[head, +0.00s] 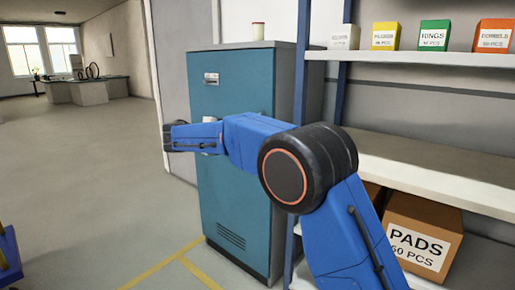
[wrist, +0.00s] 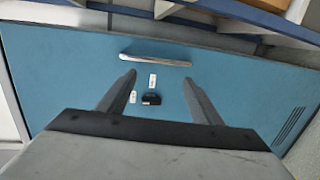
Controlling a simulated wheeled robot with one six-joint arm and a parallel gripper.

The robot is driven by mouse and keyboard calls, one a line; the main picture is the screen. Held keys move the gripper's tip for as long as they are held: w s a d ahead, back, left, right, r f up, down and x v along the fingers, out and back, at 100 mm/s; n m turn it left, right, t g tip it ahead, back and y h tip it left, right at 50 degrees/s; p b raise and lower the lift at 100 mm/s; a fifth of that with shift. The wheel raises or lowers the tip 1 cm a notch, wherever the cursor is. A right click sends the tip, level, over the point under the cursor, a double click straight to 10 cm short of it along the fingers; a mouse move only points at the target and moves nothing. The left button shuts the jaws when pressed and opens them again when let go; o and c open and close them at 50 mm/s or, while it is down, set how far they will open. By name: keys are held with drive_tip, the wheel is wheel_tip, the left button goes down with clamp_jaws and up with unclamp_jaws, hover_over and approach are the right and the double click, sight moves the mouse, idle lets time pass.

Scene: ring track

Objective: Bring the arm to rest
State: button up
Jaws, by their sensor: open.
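My blue arm (head: 255,140) reaches across the front of a teal cabinet (head: 233,200) in the head view, with its end at the left. In the wrist view my gripper (wrist: 158,78) is open, its two dark fingers well apart with nothing between them. The fingers point toward the teal cabinet door (wrist: 75,75), just below its silver handle (wrist: 155,60). A black lock piece (wrist: 151,99) and small white labels show between the fingers. The door looks closed. I cannot tell how far the fingertips are from the door; the fingertips do not show clearly in the head view.
Shelves (head: 440,170) stand right of the cabinet, close to my arm, with several small boxes above and a PADS box (head: 417,240) below. A cup (head: 258,31) stands on the cabinet. Open floor (head: 90,170) lies to the left, with yellow lines (head: 165,264) near the cabinet.

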drive_tip(key=s+d+m+g+y, duration=0.1)
drive_tip(key=s+d+g, duration=0.15)
drive_tip(key=d, duration=0.65)
drive_tip(key=s+d+m+g, duration=0.1)
drive_tip(key=s+d, duration=0.3)
drive_tip(key=d, duration=0.5)
drive_tip(key=s+d+f+m+g+y, duration=0.2)
drive_tip(key=s+d+f+g+y, duration=0.1)
drive_tip(key=s+d, duration=1.15)
drive_tip(key=s+d+f+m+y, duration=0.1)
drive_tip(key=s+d+f, duration=0.15)
drive_tip(key=s, duration=0.25)
drive_tip(key=s+d+f+g+y, duration=0.1)
drive_tip(key=s+d, duration=0.2)
drive_tip(key=s, duration=0.3)
drive_tip(key=s+d+f+m+y, duration=0.1)
drive_tip(key=s+d+f, duration=0.1)
drive_tip(key=s, duration=0.3)
drive_tip(key=s+f+m+y, duration=0.1)
drive_tip(key=s+f+m, duration=0.1)
drive_tip(key=s+f, duration=0.3)
drive_tip(key=s+f+m+y, duration=0.1)
drive_tip(key=s+f, duration=0.5)
drive_tip(key=s, duration=0.6)
drive_tip(key=shift+s+m+y, duration=0.2)
drive_tip(key=shift+m+y, duration=0.2)
drive_tip(key=shift+y, duration=0.4)
drive_tip(key=shift+t, duration=0.25)
